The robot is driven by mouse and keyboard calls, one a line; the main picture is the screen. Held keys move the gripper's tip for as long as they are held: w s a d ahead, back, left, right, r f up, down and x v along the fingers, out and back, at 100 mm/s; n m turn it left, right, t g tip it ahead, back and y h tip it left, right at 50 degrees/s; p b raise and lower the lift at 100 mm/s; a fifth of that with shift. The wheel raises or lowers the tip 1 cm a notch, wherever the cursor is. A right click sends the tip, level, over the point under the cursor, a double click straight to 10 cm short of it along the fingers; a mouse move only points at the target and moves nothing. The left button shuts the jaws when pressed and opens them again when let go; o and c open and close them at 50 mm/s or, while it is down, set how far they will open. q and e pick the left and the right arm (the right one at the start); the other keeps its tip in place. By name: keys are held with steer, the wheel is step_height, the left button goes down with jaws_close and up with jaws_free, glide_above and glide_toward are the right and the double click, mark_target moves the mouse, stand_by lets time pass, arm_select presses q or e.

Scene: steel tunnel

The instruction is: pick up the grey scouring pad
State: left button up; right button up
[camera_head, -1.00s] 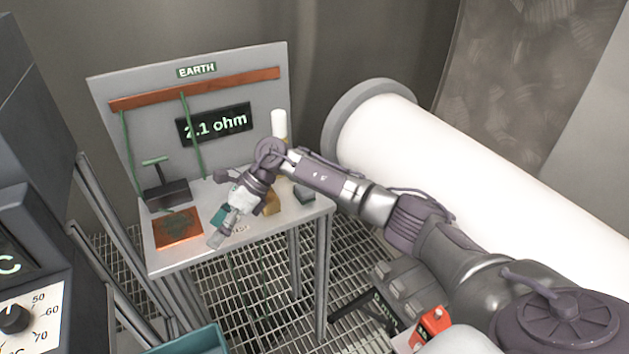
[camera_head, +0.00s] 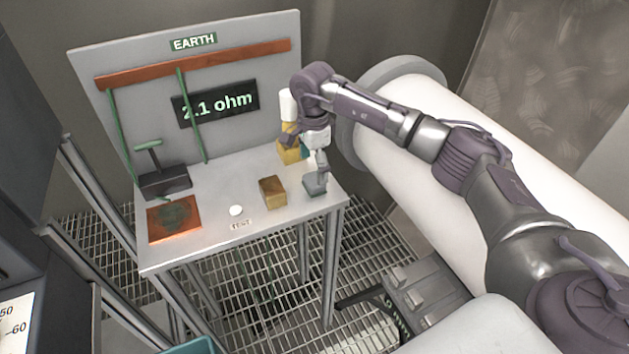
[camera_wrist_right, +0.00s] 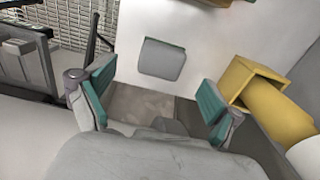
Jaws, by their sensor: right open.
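The grey scouring pad (camera_head: 315,188) lies near the right front corner of the bench top (camera_head: 215,235). In the right wrist view it is a rounded grey block (camera_wrist_right: 162,60) with a thin greenish edge, flat on the pale surface. My right gripper (camera_head: 319,176) points down just above the pad, partly covering it in the head view. In the wrist view my right gripper (camera_wrist_right: 156,98) is open, its teal-padded fingers wide apart and nothing between them. The pad appears ahead of the fingertips there; the exact gap is unclear. My left gripper is out of view.
A brown-yellow block (camera_head: 272,192) stands left of the pad. A yellow holder (camera_head: 289,152) with a white cylinder stands behind, close to my gripper. A stained copper plate (camera_head: 174,218), a white disc (camera_head: 236,210) and a dark green-handled block (camera_head: 165,184) are further left.

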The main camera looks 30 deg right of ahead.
mark_target(314, 178)
steer(key=shift+f+p, duration=0.45)
steer(key=shift+f, duration=0.15)
step_height(314, 178, down, 4)
steer(key=shift+w+d+r+p, duration=0.1)
steer(key=shift+d+r+p, duration=0.05)
steer(key=shift+p, duration=0.4)
steer(key=shift+f, duration=0.2)
steer(key=c, duration=1.2)
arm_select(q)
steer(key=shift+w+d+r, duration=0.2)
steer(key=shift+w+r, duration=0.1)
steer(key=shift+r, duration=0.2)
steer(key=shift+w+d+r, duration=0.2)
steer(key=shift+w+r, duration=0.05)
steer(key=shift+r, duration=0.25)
arm_select(e)
steer(key=shift+c, duration=0.2)
